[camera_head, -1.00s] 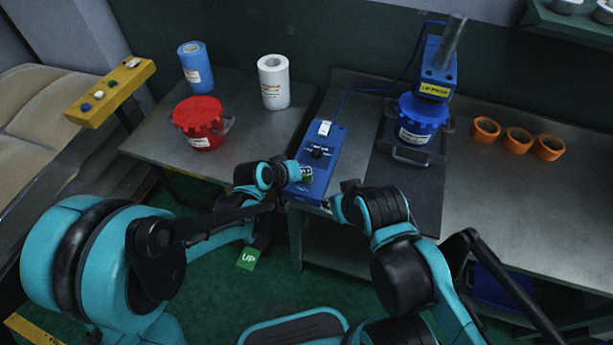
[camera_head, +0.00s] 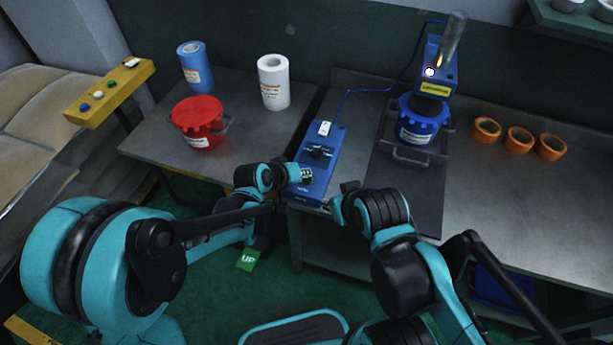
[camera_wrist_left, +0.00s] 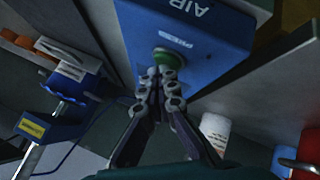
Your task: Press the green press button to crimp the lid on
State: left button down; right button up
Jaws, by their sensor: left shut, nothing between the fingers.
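The blue control box (camera_head: 318,160) stands on the table's front edge with a black knob and a white switch on top. Its green press button (camera_wrist_left: 166,56) shows in the left wrist view. My left gripper (camera_wrist_left: 167,82) is shut and empty, its fingertips at the button's edge and seemingly touching it. In the head view my left gripper (camera_head: 300,174) covers the button. The blue bucket (camera_head: 418,134) stands upright under the blue press (camera_head: 436,72), with a dark disc on its lid. A lamp on the press glows white. My right gripper (camera_head: 343,202) is right of the box; its fingers are unclear.
A red bucket (camera_head: 198,120), a blue roll (camera_head: 194,67) and a white roll (camera_head: 273,80) stand on the left table. Several orange rings (camera_head: 518,139) lie right of the press. A yellow button panel (camera_head: 108,92) is at the far left.

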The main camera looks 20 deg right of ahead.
aim_at(305, 179)
pick_arm(q)
jog(key=shift+r, duration=0.1)
jog(key=shift+r+p, duration=0.6)
jog(key=shift+r, duration=0.15)
jog(key=shift+r+p, duration=1.95)
jog(key=shift+r, duration=0.6)
